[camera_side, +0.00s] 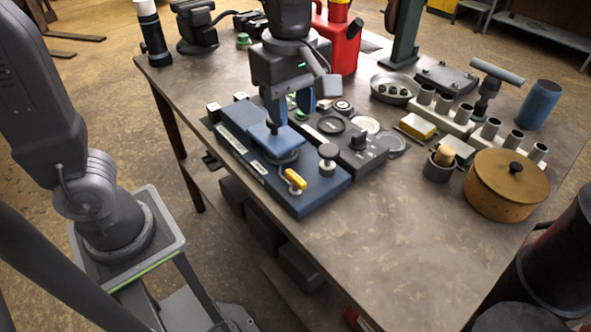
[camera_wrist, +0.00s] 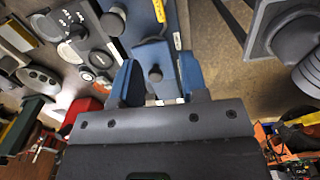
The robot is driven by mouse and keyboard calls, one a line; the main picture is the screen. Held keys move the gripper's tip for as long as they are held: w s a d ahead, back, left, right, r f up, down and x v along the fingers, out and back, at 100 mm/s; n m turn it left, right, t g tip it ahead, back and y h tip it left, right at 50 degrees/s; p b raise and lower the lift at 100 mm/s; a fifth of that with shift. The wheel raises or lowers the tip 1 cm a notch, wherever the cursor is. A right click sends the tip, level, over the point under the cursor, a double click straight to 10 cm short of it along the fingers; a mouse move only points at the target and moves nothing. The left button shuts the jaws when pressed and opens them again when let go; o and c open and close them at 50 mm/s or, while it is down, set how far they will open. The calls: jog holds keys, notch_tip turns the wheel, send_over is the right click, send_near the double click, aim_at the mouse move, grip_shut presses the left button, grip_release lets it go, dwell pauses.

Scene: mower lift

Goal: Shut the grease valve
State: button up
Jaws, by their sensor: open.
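A blue panel (camera_side: 312,200) lies on the workbench, with small white labels too small to read. A short yellow handle (camera_side: 295,179) sits on a round base near the panel's front right end. A raised blue plate (camera_side: 262,136) on a round dark base stands nearer the panel's middle. I cannot tell which of these is the grease valve. My gripper (camera_side: 290,108) points down over the raised plate, its blue fingers apart. In the wrist view, the open fingers (camera_wrist: 160,80) flank a blue part with a dark round knob (camera_wrist: 155,74). Contact cannot be told.
A grey panel (camera_side: 372,156) with dials and a black knob adjoins the blue panel on the right. Beyond are a yellow block (camera_side: 417,126), a row of metal tubes, a tan lidded pot (camera_side: 506,185) and a red can (camera_side: 340,40). The bench's front is clear.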

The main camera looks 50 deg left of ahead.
aim_at(295, 176)
jog(key=shift+n, duration=0.4)
jog(key=f, duration=1.4)
jog(key=shift+w+d, duration=0.15)
jog(key=shift+d, duration=0.1)
grip_shut()
